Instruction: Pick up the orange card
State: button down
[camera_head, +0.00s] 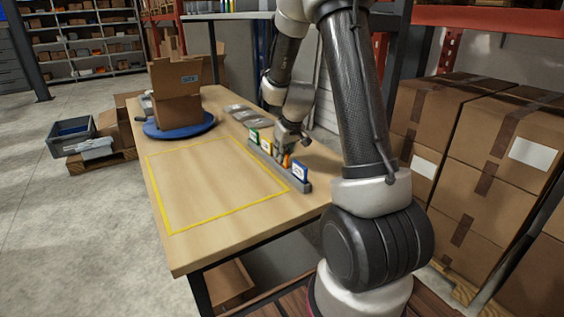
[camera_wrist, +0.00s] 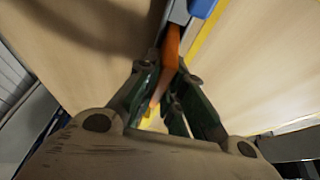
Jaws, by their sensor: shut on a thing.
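The orange card (camera_head: 286,160) stands in the grey dispenser row (camera_head: 306,187) on the table, between other cards. In the wrist view the orange card (camera_wrist: 170,62) runs edge-on down between my fingers. My gripper (camera_head: 287,148) is over the row, and in the wrist view (camera_wrist: 163,88) its two green-sided fingers are closed on the orange card from both sides. The card's lower part is hidden in the row. In the wrist view the far end of the card is close to the grey row.
A yellow outline (camera_head: 213,211) marks clear table left of the row. A blue turntable (camera_head: 180,130) holds cardboard boxes (camera_head: 175,92). Stacked cartons (camera_head: 500,130) stand right.

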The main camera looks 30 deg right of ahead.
notch_tip(320, 180, up, 10)
dwell(0.6)
